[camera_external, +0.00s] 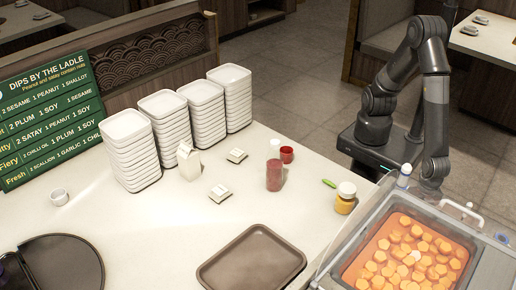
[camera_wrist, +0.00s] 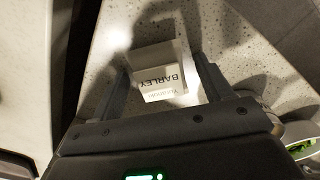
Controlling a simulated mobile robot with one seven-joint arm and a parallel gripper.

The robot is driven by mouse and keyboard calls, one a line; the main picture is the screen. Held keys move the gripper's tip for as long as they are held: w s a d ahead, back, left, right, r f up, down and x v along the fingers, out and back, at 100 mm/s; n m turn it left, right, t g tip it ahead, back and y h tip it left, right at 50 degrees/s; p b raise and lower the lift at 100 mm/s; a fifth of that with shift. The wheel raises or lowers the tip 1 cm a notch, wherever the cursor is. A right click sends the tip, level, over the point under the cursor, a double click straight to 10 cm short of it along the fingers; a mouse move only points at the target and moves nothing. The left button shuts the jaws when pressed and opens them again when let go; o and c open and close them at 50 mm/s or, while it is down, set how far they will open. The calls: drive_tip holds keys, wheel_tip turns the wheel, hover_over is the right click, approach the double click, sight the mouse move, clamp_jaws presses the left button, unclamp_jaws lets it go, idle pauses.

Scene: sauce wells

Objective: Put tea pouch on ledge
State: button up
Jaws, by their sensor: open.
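A small pale box-shaped pouch printed BARLEY (camera_wrist: 158,72) stands on a speckled grey surface (camera_wrist: 240,25) in the wrist view. My gripper (camera_wrist: 162,64) is open, with one dark finger on each side of the pouch. I cannot tell whether either finger touches it. In the external view my arm reaches down at the right, and my gripper's fingers and the pouch are hidden behind the counter's equipment. I cannot tell for sure which surface is the ledge.
The counter (camera_external: 200,215) holds stacked white dishes (camera_external: 130,150), a carton (camera_external: 188,161), a red bottle (camera_external: 274,175), a yellow jar (camera_external: 345,198) and a brown tray (camera_external: 251,262). A white-and-green object (camera_wrist: 302,147) lies right of my gripper.

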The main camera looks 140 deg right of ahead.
drive_tip(key=shift+r, duration=0.1)
wheel_tip(320, 180, up, 12)
idle(0.5)
drive_tip(key=shift+r, duration=0.1)
